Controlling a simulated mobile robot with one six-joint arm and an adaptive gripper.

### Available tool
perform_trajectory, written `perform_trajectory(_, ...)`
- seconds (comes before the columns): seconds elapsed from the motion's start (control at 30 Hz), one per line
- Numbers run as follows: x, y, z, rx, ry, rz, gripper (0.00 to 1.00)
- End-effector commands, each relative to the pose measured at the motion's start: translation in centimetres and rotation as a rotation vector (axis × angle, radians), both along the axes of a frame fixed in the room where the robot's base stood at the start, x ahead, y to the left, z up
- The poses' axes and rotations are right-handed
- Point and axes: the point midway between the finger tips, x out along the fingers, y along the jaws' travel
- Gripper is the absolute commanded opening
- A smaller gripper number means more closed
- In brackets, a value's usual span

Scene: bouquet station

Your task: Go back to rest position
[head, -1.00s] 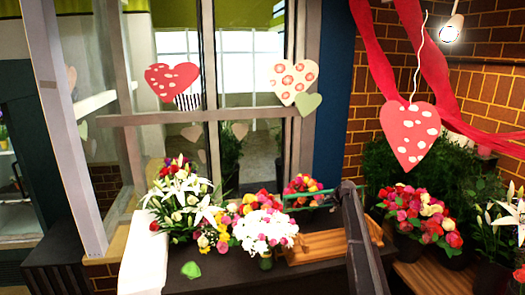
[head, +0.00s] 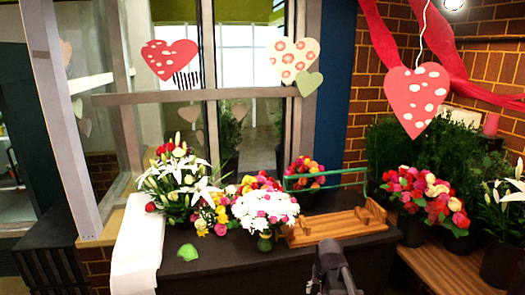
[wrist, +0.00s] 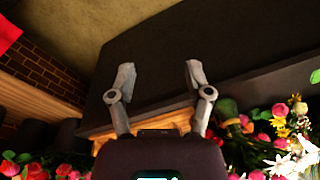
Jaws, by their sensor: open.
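My gripper (wrist: 157,78) shows in the wrist view with its two grey fingers spread apart and nothing between them. Beyond the fingers is the dark top of the counter (wrist: 225,45). In the head view a dark part of my arm shows at the bottom, in front of the counter (head: 215,262). I cannot make out the fingers clearly there. The white bouquet (head: 265,212) stands upright in a green vase on the counter, left of the wooden rack (head: 335,226). My arm is apart from both in the picture.
White lilies (head: 178,185) and mixed flowers crowd the counter's left and back. A green leaf-like piece (head: 188,252) lies near the front left. A teal bar (head: 325,179) stands behind the rack. Potted roses (head: 425,200) stand at right. The counter's front middle is clear.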

Motion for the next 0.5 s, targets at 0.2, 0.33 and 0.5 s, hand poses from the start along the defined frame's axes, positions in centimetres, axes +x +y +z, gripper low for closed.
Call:
perform_trajectory(0.2, -8.4, 0.8, -2.5, -0.055, 0.081, 0.147, 0.65)
perform_trajectory(0.33, -10.0, 0.8, -2.8, -0.069, 0.102, 0.185, 0.65)
perform_trajectory(0.5, -10.2, 0.8, -2.7, -0.072, 0.108, 0.194, 0.65)
